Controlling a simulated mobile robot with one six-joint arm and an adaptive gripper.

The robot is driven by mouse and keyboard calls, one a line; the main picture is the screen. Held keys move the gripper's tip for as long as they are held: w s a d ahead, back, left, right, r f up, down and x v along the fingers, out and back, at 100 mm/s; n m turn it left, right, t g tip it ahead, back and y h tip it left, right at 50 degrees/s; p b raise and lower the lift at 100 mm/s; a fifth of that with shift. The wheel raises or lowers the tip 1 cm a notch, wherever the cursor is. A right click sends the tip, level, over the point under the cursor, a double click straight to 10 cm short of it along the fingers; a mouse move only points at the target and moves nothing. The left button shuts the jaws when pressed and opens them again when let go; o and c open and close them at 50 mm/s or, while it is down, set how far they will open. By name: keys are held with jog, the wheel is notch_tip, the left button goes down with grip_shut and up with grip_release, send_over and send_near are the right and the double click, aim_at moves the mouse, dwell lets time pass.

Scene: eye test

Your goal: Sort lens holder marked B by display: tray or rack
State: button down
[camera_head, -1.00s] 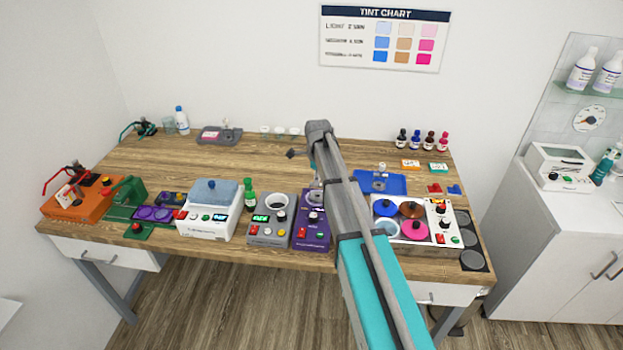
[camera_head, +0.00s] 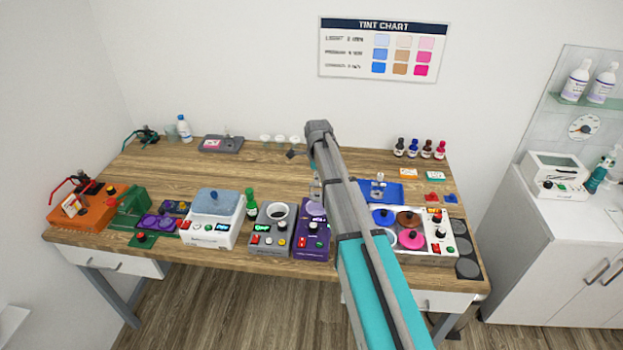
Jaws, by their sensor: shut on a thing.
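A small grey part of my gripper (camera_head: 316,190) shows at the left edge of my arm, above the back of a purple device (camera_head: 312,245). My arm hides most of it. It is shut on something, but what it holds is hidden. I cannot make out a lens holder or a letter B. The grey device (camera_head: 270,240) beside the purple one has a lit green display, too small to read. A blue tray (camera_head: 394,198) lies right of my arm, with a small pale piece on it. I cannot tell which thing is the rack.
A white device with a blue lid (camera_head: 213,230) stands left, near a green bottle (camera_head: 251,203). A white unit with coloured lids (camera_head: 437,250) is front right. Small bottles (camera_head: 413,150) stand back right. The back middle of the bench (camera_head: 240,172) is mostly clear.

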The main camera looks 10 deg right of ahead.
dwell(0.4)
jog(key=s+d+f+n+b, duration=0.2)
jog(key=s+d+n, duration=0.2)
jog(key=s+d, duration=0.5)
jog(key=shift+s+d+f+n, duration=0.3)
jog(key=shift+d, duration=0.1)
jog(key=shift+f+b, duration=0.15)
jog(key=shift+b, duration=0.3)
jog(key=shift+f+b, duration=2.85)
jog(key=shift+f, duration=0.05)
jog(key=shift+f+b, duration=0.3)
jog(key=shift+c, duration=2)
grip_release()
